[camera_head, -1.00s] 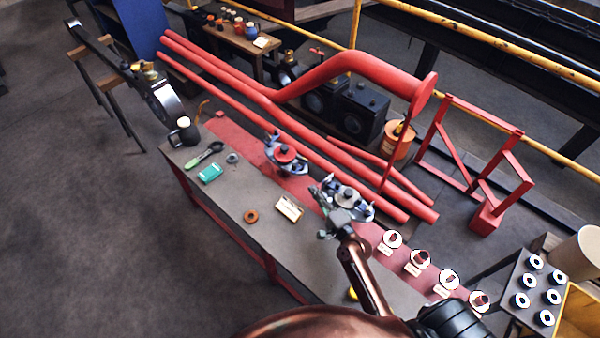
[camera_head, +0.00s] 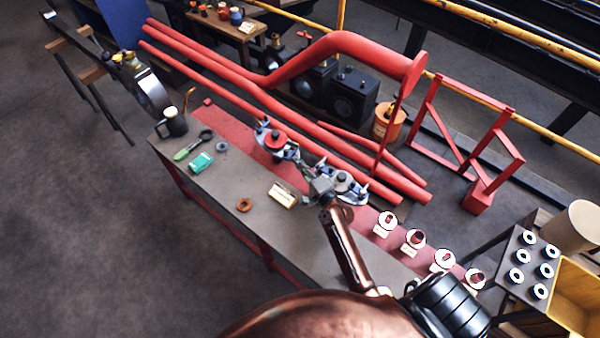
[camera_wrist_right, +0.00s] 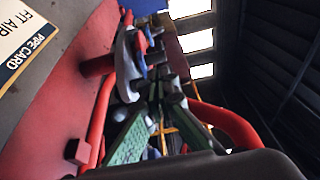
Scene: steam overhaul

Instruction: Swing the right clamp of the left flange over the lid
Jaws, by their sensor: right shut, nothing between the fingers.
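The left flange (camera_head: 264,130) stands on the red strip of the bench, with a red round lid (camera_head: 275,140) on top and grey-blue clamps around it. Its right clamp (camera_head: 292,152) is beside the lid, close to my right gripper (camera_head: 305,168); I cannot tell whether they touch. My right gripper is shut and empty, between the two flanges. In the right wrist view its green-padded fingers (camera_wrist_right: 160,108) point towards a grey metal flange part (camera_wrist_right: 128,65). The right flange (camera_head: 352,190) is partly hidden behind the gripper. My left gripper is not in view.
Long red pipes (camera_head: 255,105) run behind the flanges. A card (camera_head: 282,195), an orange ring (camera_head: 244,205), a teal box (camera_head: 200,161) and a dark jug (camera_head: 173,123) are on the bench (camera_head: 225,185). Several white discs with red parts (camera_head: 414,238) line the right end.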

